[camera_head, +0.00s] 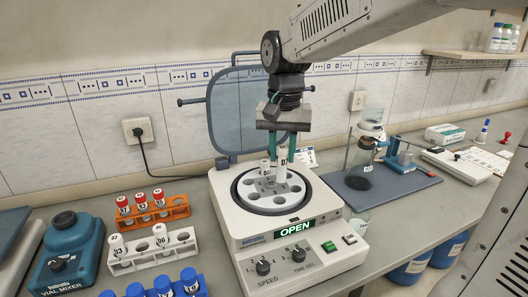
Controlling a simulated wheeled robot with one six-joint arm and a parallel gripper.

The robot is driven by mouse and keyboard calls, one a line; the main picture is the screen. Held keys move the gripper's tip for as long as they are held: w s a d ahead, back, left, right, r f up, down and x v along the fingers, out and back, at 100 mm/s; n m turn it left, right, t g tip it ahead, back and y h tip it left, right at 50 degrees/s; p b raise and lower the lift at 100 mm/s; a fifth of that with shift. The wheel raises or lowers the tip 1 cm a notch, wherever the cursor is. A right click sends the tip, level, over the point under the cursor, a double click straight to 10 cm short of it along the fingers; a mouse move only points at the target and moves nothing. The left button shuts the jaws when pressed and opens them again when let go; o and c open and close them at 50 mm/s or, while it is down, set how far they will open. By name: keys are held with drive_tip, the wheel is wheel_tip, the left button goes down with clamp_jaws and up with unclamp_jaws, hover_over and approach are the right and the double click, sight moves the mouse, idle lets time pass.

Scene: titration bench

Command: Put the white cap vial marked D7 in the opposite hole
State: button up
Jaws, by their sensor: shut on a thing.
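My gripper (281,150), with teal fingers, points down over the rotor of the open centrifuge (230,226). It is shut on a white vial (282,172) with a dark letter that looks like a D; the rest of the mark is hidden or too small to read. The held vial is upright above the grey rotor (262,197), and I cannot tell whether its lower end is in a hole. Another white vial (265,167) stands just left of it, at the back of the rotor. Several empty holes show at the rotor's left and front.
The centrifuge lid (236,110) stands raised behind, and the display (295,228) reads OPEN. Left are an orange rack (178,212) with red-capped vials, a white rack (150,262) with two white-capped vials, blue-capped vials (189,277) and a vial mixer (72,250). Glassware (368,140) stands right.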

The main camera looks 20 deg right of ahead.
sight(280, 182)
drive_tip(key=shift+w+a+f, duration=0.1)
drive_tip(key=shift+f, duration=1.95)
drive_tip(key=shift+f, duration=0.6)
drive_tip(key=shift+f, duration=2.3)
drive_tip(key=o, duration=1)
drive_tip(key=shift+o, duration=0.2)
drive_tip(key=shift+r, duration=0.1)
